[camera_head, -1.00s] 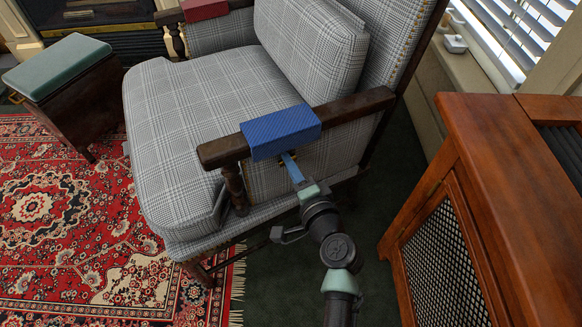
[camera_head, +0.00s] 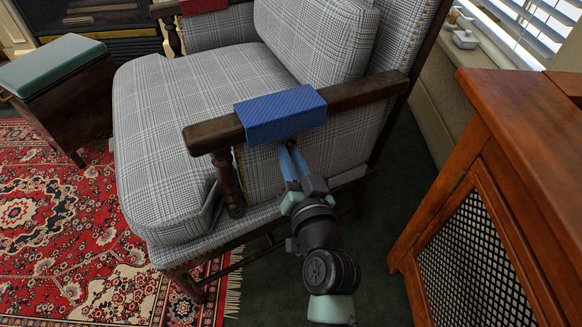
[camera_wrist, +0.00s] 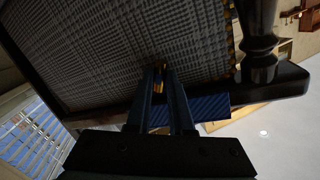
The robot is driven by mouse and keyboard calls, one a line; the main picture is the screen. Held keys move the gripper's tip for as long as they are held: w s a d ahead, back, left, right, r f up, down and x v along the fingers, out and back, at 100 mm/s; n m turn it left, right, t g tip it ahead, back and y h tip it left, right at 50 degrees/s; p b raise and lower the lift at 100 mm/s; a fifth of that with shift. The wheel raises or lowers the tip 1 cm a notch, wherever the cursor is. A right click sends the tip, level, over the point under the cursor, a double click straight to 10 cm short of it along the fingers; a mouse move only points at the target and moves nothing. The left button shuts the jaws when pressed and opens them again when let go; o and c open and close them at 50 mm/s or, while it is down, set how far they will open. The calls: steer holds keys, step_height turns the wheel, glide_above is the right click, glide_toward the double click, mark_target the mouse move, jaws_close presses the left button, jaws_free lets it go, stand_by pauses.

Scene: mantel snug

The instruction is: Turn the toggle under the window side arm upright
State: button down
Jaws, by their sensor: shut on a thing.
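The window side arm (camera_head: 358,92) of the checked armchair is dark wood with a blue cover (camera_head: 281,116) draped over it. My gripper (camera_head: 291,150) is just under the blue cover, its blue fingers pointing up at a small brass toggle. In the wrist view, the brass toggle (camera_wrist: 159,82) shows between the fingertips of my gripper (camera_wrist: 160,76), and the jaws are shut on it. The fingers hide part of the toggle, so its exact tilt cannot be told. The blue cover also shows behind the fingers in the wrist view (camera_wrist: 210,107).
A wooden cabinet with a mesh door (camera_head: 465,245) stands close on the right. The turned arm post (camera_head: 226,180) is left of my gripper. A green-topped stool (camera_head: 50,65) and a red patterned rug (camera_head: 60,230) lie to the left. Dark floor is clear between chair and cabinet.

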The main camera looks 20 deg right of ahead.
steer(key=n+b, duration=0.1)
steer(key=b, duration=0.1)
steer(key=n+b, duration=0.2)
steer(key=n+t+b, duration=0.1)
steer(key=n+b, duration=0.1)
steer(key=shift+f, duration=0.25)
steer(key=shift+r+b, duration=0.1)
steer(key=shift+b, duration=0.2)
steer(key=c, duration=1.1)
jaws_free()
steer(key=s, duration=0.4)
steer(key=s+p, duration=0.1)
steer(key=s, duration=0.3)
steer(key=s+p, duration=0.1)
steer(key=s, duration=0.4)
steer(key=shift+a, duration=0.3)
